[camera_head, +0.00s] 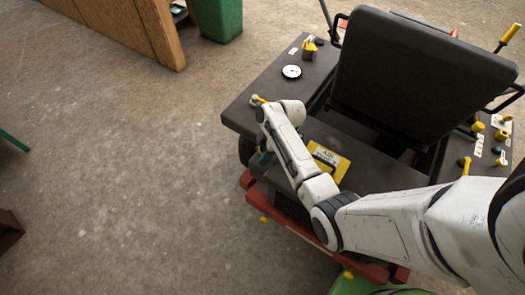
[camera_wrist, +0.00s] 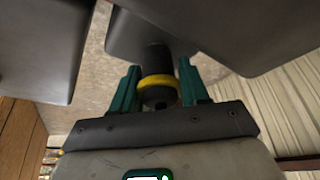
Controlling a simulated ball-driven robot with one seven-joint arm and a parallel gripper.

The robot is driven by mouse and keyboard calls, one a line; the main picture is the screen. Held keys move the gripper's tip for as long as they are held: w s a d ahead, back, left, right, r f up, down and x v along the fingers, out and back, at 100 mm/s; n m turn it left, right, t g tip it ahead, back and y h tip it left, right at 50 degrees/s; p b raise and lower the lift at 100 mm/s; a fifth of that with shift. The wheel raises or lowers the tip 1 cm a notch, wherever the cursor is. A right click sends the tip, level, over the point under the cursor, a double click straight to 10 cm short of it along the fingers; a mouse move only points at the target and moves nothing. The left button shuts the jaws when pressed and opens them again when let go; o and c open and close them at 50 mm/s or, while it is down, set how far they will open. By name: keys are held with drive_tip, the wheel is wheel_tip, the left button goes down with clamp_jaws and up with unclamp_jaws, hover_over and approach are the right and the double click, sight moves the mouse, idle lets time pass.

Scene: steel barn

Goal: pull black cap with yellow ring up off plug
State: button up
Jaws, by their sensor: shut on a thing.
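The black cap with its yellow ring (camera_wrist: 158,83) is in the middle of the wrist view, between the two green fingers of my gripper (camera_wrist: 159,90). The fingers are shut on it, one on each side. A dark cylinder continues from the ring towards the dark grey machine body (camera_wrist: 210,30). I cannot make out a gap or where cap and plug meet. In the head view my gripper (camera_head: 263,157) shows only as a bit of green beside the machine's left edge, mostly behind my arm; the cap is hidden there.
The ride-on machine has a black seat (camera_head: 420,85), a dark deck with a white disc (camera_head: 291,72), a yellow label plate (camera_head: 328,160) and several yellow knobs. Its red frame (camera_head: 262,200) runs below. A green bin (camera_head: 217,18) and wooden panel (camera_head: 135,25) stand behind.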

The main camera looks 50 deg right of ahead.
sight(261, 148)
clamp_jaws()
drive_tip(key=shift+w+r+p, duration=0.15)
drive_tip(key=shift+r+p, duration=1.3)
drive_tip(key=shift+r, duration=0.45)
drive_tip(key=shift+w+f, duration=0.1)
drive_tip(key=o, duration=0.6)
unclamp_jaws()
drive_tip(key=shift+o, duration=1.2)
drive_tip(key=shift+a, duration=0.15)
